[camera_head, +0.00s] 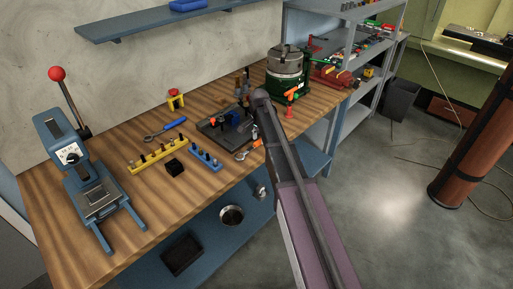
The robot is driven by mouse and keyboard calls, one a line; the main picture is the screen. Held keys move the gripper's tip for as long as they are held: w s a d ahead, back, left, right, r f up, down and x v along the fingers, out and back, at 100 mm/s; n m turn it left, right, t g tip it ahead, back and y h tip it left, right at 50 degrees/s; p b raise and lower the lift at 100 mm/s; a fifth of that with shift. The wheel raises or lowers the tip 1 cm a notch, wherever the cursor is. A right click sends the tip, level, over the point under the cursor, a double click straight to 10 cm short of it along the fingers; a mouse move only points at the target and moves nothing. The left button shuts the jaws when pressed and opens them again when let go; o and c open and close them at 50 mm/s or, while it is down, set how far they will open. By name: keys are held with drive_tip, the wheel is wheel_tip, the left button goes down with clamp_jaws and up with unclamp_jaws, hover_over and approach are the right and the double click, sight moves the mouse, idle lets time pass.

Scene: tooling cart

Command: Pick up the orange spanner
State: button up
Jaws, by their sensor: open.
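The orange spanner (256,145) lies on the wooden bench top near its front edge, just left of my arm. Its handle is orange and its left end is bare metal. My arm rises from the lower right, and its end hangs over the bench beside the dark fixture plate. My gripper (254,132) shows small and dark, close to the orange handle in the picture. It is open, with nothing seen between its fingers. My arm partly covers it, and its height above the spanner is hard to tell.
A dark fixture plate (218,130) lies behind the spanner. A blue rail (204,158), a yellow rail (157,156), a black block (174,167) and a blue spanner (166,129) lie to the left. A green-based chuck (286,65) and a red vise (333,76) stand behind right.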

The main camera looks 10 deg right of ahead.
drive_tip(key=shift+f+b, duration=0.6)
drive_tip(key=shift+f, duration=0.25)
drive_tip(key=shift+c, duration=0.2)
clamp_jaws()
